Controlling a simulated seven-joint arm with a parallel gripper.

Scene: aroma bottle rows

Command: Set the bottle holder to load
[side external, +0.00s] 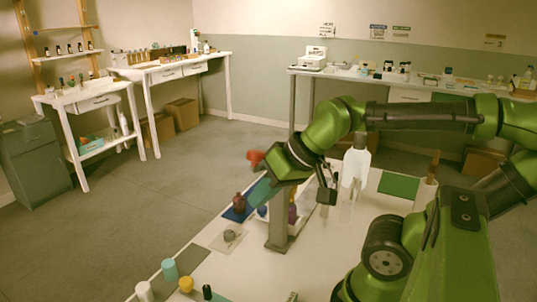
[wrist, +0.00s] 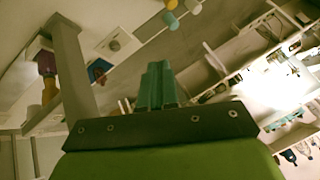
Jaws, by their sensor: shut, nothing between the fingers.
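My gripper (side external: 260,192) is in the air over the white table, its teal fingers pointing down and left. In the wrist view its fingers (wrist: 158,72) are together and empty. A grey upright stand (side external: 278,232), possibly part of the bottle holder, rises from the table just below my wrist; it also shows left of the fingers in the wrist view (wrist: 75,70). A purple item (side external: 292,214) is beside the stand. A red part (side external: 255,156) shows left of my wrist; what it belongs to is unclear. The holder's setting cannot be read.
A dark red bottle (side external: 239,203) stands on a blue mat. A grey pad (side external: 222,243) holds a small round item. Teal (side external: 170,270) and yellow (side external: 186,284) items stand at the front.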

